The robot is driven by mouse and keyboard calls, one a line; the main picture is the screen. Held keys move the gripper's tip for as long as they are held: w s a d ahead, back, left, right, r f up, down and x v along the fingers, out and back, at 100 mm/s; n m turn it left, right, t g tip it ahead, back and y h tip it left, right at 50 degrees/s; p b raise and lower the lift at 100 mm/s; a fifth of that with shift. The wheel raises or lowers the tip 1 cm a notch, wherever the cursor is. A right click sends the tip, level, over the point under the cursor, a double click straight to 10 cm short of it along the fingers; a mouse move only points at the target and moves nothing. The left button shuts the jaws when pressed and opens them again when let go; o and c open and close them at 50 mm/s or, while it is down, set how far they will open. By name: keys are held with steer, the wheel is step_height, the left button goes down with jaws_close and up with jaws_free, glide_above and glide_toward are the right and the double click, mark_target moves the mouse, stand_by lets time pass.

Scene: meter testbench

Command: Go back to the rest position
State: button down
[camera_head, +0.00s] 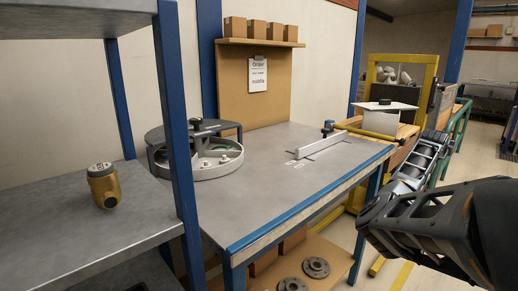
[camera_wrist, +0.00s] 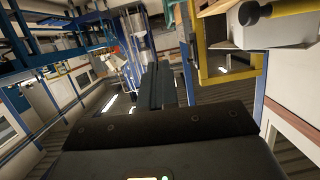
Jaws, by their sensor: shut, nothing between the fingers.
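My gripper (camera_wrist: 158,86) shows in the wrist view as two dark fingers side by side, shut with nothing between them. In the head view my arm is at the right side, folded upward, beyond the right end of the workbench (camera_head: 270,195). The hand is held in the air, apart from the bench top. A brass meter (camera_head: 103,188) with a dark top stands upright on the grey shelf (camera_head: 55,228) at the left, far from my gripper.
A round grey fixture (camera_head: 205,160) sits at the bench's back left. A pale rail (camera_head: 320,145) lies near its right end. Flanges (camera_head: 316,267) lie on the lower shelf. Blue posts (camera_head: 176,130) divide the space.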

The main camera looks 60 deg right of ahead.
steer(key=w+a+f+n+t+h+p, duration=0.15)
steer(key=w+a+f+n, duration=0.25)
steer(key=w+a+f, duration=0.5)
steer(key=w+a+f+n+t+y+p, duration=0.1)
steer(key=w+a+f+n+t, duration=0.4)
steer(key=a, duration=0.6)
steer(key=w+a+n+t+y, duration=0.1)
steer(key=w+a+n+t, duration=0.2)
steer(key=w+a, duration=0.6)
steer(key=w+a+f+n+t+y+p, duration=0.1)
steer(key=w+a+f+n+t, duration=0.25)
steer(key=a, duration=0.95)
steer(key=s+a+r+n+t+y+p, duration=0.15)
steer(key=a+n+t+y, duration=0.35)
steer(key=a, duration=1.7)
steer(key=s+a+r+y, duration=0.2)
steer(key=s+a+r, duration=0.1)
steer(key=a, duration=0.3)
steer(key=s+a+r+y+p, duration=0.1)
steer(key=s+a+r+y, duration=0.2)
steer(key=a, duration=0.3)
steer(key=s+a+r+n+y, duration=0.1)
steer(key=s+a+r+y, duration=0.1)
steer(key=s+a+r, duration=0.3)
steer(key=shift+a+t+y+p, duration=0.35)
steer(key=shift+a+t, duration=0.05)
steer(key=shift+a, duration=0.3)
steer(key=shift+r, duration=0.1)
